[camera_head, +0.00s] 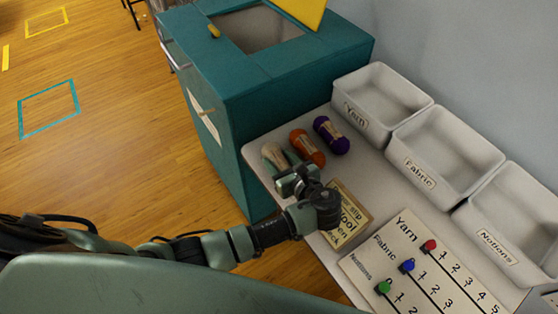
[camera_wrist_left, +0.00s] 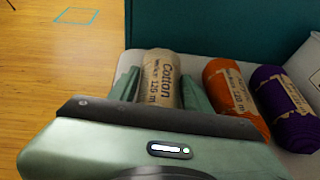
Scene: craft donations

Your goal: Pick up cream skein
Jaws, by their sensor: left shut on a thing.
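In the left wrist view the cream skein (camera_wrist_left: 161,78) has a label reading "Cotton". My left gripper (camera_head: 288,168) reaches it from the near side. In the left wrist view its two green fingers (camera_wrist_left: 163,92) stand one on each side of the skein, shut on it. The skein's near end is hidden behind the gripper body. My right gripper is in neither view.
An orange skein (camera_head: 307,147) and a purple skein (camera_head: 331,135) lie to the right. Grey bins labelled Yarn (camera_head: 352,117), Fabric (camera_head: 418,174) and Notions (camera_head: 490,247) line the wall. A teal cabinet (camera_head: 260,95) stands behind.

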